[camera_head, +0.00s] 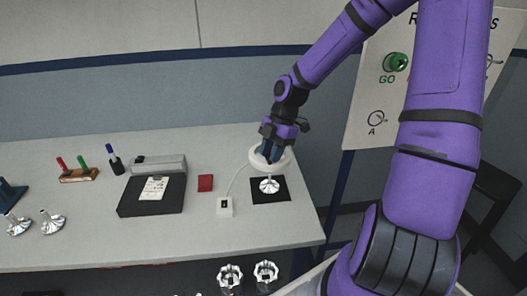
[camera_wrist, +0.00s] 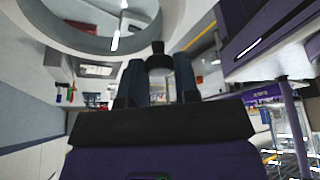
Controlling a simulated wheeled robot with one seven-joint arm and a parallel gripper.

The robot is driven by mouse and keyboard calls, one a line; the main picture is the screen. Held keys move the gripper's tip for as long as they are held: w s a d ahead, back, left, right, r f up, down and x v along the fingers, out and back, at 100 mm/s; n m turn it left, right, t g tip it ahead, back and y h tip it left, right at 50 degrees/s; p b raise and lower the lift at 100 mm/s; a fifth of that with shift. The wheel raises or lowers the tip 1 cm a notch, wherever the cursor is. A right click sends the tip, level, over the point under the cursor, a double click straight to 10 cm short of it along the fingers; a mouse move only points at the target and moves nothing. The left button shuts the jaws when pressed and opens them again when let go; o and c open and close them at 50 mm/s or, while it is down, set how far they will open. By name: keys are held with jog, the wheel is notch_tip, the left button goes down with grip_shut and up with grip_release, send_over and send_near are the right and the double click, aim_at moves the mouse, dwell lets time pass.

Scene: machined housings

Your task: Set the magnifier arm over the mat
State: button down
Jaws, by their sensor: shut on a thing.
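The magnifier head (camera_head: 254,156) is a white ring near the right end of the bench, and in the head view it overlaps the back of the black mat (camera_head: 257,197). Its large pale rim (camera_wrist: 62,37) also fills the upper left of the wrist view. My gripper (camera_head: 270,154) is at the ring. In the wrist view my gripper (camera_wrist: 158,72) has its two dark blue fingers shut on a small black knob (camera_wrist: 158,62) beside the ring. A shiny metal housing (camera_head: 269,186) stands on the mat.
A red block (camera_head: 205,183) and a black tray (camera_head: 135,208) lie further left. More metal housings (camera_head: 53,222) stand at the far left. A sign board (camera_head: 365,100) is behind on the right.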

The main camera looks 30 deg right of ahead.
jog(key=shift+s+d, duration=0.1)
jog(key=shift+d, duration=0.1)
jog(key=c, duration=0.8)
grip_release()
jog(key=shift+d, duration=0.15)
jog(key=shift+c, duration=0.2)
jog(key=shift+r, duration=0.1)
jog(key=s+v, duration=0.1)
jog(key=v, duration=0.9)
jog(key=shift+w+r, duration=0.3)
jog(key=shift+w, duration=0.2)
